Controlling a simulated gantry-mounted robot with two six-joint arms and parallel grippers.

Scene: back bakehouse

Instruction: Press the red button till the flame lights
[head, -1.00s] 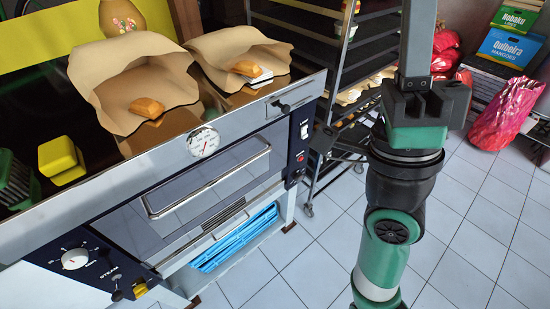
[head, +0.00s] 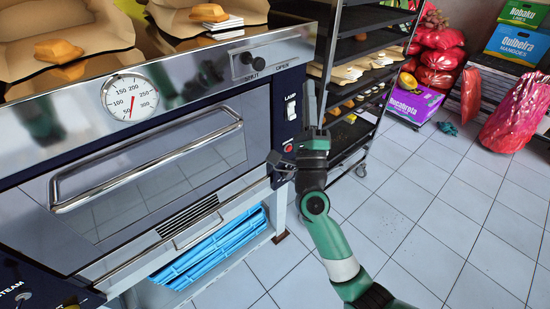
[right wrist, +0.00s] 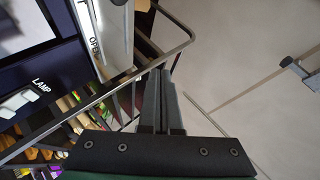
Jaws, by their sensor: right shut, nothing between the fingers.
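The red button (head: 288,148) is on the dark blue panel at the right end of the oven (head: 150,170), below the white lamp switch (head: 291,108). The button does not show in the right wrist view. My right gripper (head: 311,86) is just right of this panel, fingers pointing up, its tips higher than the button and apart from it. It is shut and empty. In the right wrist view its closed fingers (right wrist: 158,75) stand right of the lamp switch (right wrist: 22,100). No flame is visible in the oven's dark window. My left gripper is out of view.
A long steel door handle (head: 150,165) juts from the oven front. A tray rack (head: 365,85) stands close behind my right gripper. Blue crates (head: 210,250) lie under the oven. Bread in paper (head: 60,50) is on top.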

